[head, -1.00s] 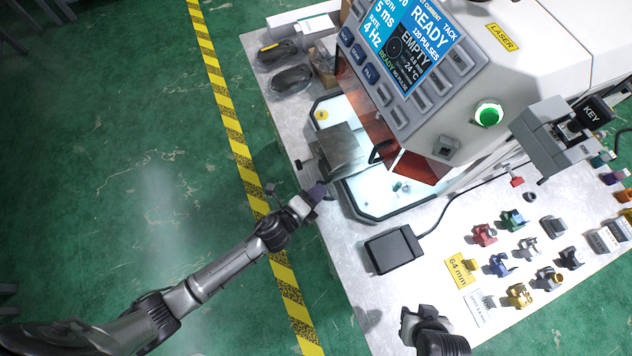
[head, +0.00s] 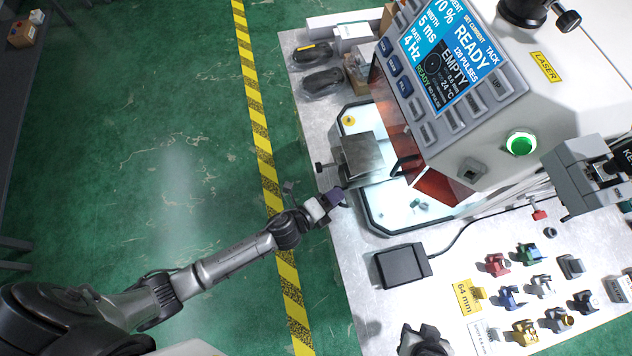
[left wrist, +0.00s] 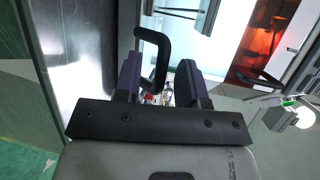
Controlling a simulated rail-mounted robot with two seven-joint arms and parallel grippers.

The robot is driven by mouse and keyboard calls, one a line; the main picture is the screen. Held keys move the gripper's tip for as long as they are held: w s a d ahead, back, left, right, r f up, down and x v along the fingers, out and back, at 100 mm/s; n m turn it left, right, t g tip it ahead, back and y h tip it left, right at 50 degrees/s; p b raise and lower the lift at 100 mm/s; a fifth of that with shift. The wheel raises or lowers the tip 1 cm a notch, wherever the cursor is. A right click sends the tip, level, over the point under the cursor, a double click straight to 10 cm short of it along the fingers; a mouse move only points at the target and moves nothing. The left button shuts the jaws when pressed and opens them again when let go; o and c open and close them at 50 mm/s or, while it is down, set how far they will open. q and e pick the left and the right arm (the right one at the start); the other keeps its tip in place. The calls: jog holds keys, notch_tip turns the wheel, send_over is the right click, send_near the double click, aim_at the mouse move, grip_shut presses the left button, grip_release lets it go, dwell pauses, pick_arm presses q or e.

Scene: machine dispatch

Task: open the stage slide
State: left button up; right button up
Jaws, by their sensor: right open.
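The stage slide shows as a square grey metal plate (head: 363,155) at the open front of the laser machine. In the left wrist view the plate (left wrist: 82,50) lies at the left, with a black bent handle (left wrist: 163,55) beside it. My left gripper (head: 338,196) is at the near edge of the stage. In the wrist view its two purple fingers (left wrist: 158,82) are apart, with the lower part of the handle showing between them, closer to the left finger. Contact cannot be told. My right gripper (head: 425,338) is open and empty above the table's front, partly cut off.
An orange window (head: 440,187) with a black handle hangs right of the plate. A black knob (head: 321,167) sticks out left of it. A black pedal (head: 403,265) and several small coloured parts lie on the table (head: 375,310). Green floor is free at the left.

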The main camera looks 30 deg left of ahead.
pick_arm(q)
jog(key=v, duration=1.3)
jog(key=shift+s, duration=0.4)
jog(key=shift+a, duration=0.15)
